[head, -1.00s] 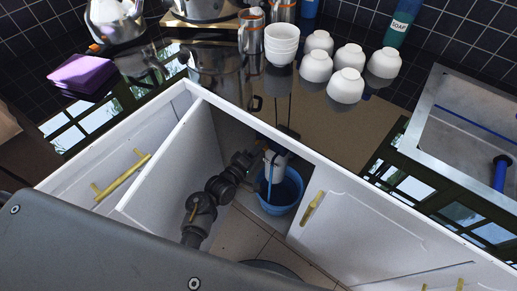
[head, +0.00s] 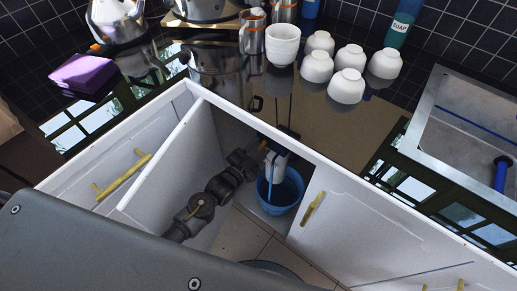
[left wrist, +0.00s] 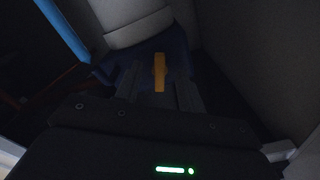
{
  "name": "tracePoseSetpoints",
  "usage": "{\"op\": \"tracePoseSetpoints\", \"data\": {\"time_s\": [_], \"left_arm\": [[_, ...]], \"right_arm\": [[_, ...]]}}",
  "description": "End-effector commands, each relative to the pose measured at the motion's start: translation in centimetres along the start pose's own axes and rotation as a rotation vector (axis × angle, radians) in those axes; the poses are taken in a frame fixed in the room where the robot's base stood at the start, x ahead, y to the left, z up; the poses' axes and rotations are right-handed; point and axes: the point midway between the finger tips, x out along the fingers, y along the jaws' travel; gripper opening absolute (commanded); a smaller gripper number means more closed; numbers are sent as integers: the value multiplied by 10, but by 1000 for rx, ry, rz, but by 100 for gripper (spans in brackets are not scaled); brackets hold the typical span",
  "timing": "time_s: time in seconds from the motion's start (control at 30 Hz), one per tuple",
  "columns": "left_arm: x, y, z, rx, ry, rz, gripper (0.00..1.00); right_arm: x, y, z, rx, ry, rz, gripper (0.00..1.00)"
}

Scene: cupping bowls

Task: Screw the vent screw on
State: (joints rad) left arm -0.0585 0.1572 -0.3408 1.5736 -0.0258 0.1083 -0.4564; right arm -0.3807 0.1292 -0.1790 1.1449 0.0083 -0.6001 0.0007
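In the head view my left gripper (head: 243,160) is inside the open cabinet, beside the white pipe (head: 280,160). The fitting is mostly hidden under the counter edge there, and I cannot make out the screw for certain. My right gripper is out of view.
A blue bucket (head: 290,192) stands on the cabinet floor under the pipe. The open door (head: 150,180) and the counter's front edge (head: 250,120) bound the opening.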

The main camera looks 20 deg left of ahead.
Motion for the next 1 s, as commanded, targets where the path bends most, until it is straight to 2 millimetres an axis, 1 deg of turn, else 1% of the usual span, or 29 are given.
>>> {"op": "tracePoseSetpoints", "data": {"time_s": [0.2, 0.27, 0.4, 0.53, 0.7, 0.73, 0.8, 1.0], "left_arm": [[-3, -1, -1, -1, -1, 0, 39], [-8, -1, -1, -2, -2, 1, 39], [-24, -1, -2, -2, -2, 1, 39], [-35, -1, -2, -2, 0, 0, 39], [-35, 0, 0, -2, 1, -1, 39], [-35, 0, 0, -2, 1, -1, 38], [-35, 0, 0, -2, 1, -1, 29], [-34, 1, -1, -3, 1, 2, 29]], "right_arm": [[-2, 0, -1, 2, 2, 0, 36], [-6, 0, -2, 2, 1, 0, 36], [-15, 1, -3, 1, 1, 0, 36], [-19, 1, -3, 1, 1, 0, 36], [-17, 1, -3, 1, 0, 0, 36], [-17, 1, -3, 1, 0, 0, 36], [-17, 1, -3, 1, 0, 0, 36], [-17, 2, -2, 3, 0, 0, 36]]}}
